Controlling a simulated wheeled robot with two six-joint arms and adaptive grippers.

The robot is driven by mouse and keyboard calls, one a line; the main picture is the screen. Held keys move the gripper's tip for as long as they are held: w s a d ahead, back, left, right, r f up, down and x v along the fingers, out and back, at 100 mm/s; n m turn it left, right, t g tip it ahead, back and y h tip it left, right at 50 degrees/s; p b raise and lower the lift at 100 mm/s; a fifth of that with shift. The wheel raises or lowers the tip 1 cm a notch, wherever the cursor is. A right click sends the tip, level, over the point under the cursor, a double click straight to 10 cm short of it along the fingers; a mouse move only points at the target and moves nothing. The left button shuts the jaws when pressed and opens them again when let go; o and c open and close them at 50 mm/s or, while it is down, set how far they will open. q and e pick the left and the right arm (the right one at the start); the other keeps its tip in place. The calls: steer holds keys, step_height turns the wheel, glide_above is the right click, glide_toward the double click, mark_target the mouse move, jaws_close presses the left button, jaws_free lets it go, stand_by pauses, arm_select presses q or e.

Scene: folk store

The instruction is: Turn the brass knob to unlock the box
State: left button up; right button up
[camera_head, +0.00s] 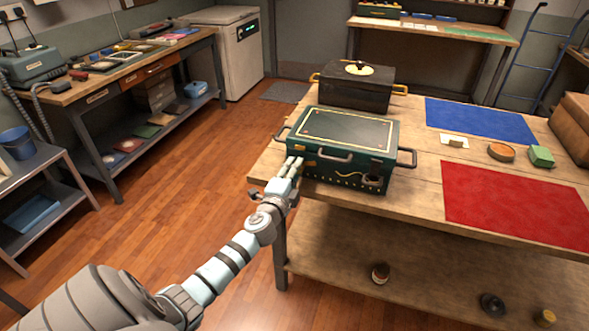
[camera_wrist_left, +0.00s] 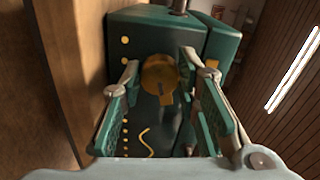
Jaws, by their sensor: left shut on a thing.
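The dark green box (camera_head: 345,130) with a gold-lined lid and side handles stands shut at the near left corner of the wooden table. My left gripper (camera_head: 293,162) reaches its front face near the left end. In the left wrist view, the round brass knob (camera_wrist_left: 160,74) sits on the box's green face (camera_wrist_left: 140,24), between the two fingers, with a short tab pointing down. My left gripper is shut on the knob. In the head view the gripper hides the knob. My right gripper is not in view.
A black box (camera_head: 345,92) with brass handles stands behind. A red mat (camera_head: 515,203), a blue mat (camera_head: 478,119), a round brown dish (camera_head: 501,152) and a green block (camera_head: 541,156) lie to the right. A lower shelf (camera_head: 420,250) runs beneath the tabletop.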

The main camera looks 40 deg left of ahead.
arm_select(q)
steer(key=shift+m+p, duration=0.35)
steer(key=shift+m, duration=1.15)
steer(key=o, duration=1.2)
steer(key=shift+s+d, duration=0.1)
steer(key=v, duration=1.2)
